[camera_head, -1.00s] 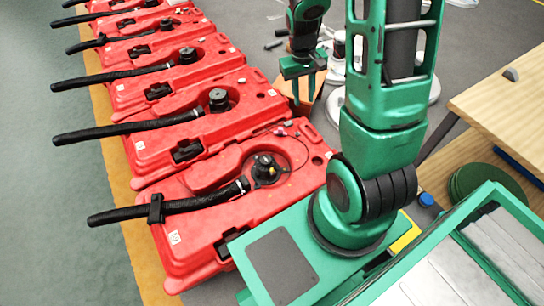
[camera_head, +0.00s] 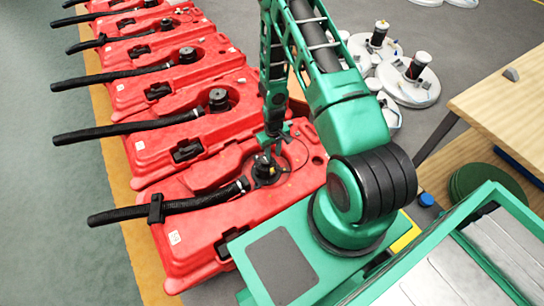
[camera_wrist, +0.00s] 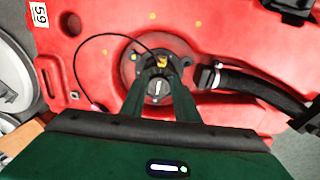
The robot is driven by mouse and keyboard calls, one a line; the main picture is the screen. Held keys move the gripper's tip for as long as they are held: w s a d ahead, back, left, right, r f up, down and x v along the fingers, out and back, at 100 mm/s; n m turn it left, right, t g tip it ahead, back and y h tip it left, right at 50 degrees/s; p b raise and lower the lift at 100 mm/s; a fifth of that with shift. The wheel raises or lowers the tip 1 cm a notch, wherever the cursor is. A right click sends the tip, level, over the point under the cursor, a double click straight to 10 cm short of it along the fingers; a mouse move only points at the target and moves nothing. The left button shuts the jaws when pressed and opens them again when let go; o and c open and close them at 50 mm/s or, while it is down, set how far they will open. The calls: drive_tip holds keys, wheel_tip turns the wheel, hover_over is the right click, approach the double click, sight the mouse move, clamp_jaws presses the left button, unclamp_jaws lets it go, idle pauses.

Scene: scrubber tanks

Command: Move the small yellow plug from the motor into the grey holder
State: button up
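The black motor (camera_head: 265,170) sits in a round recess of the nearest red tank, and it also shows in the wrist view (camera_wrist: 157,88). The small yellow plug (camera_wrist: 161,64) appears on the motor's upper side in the wrist view, by a thin black cable. My gripper (camera_head: 269,151) is directly over the motor, pointing down. In the wrist view its two green fingers (camera_wrist: 162,66) are apart, with the plug's yellow between their tips. Contact with the plug cannot be told.
The red tank (camera_head: 195,248) carries a black hose (camera_head: 180,205) left of the motor. More red tanks with hoses run to the back left. Round white scrubber parts (camera_head: 410,85) stand on the floor behind. A wooden table (camera_head: 505,100) is at right. Floor at left is clear.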

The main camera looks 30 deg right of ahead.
sight(273, 169)
drive_tip(key=shift+s+a+f, duration=0.15)
drive_tip(key=shift+a+f, duration=0.05)
drive_tip(key=shift+f, duration=0.6)
wheel_tip(273, 169, down, 9)
drive_tip(key=shift+r, duration=0.2)
clamp_jaws()
idle(1.2)
drive_tip(key=shift+o, duration=1.4)
unclamp_jaws()
drive_tip(key=shift+r, duration=0.1)
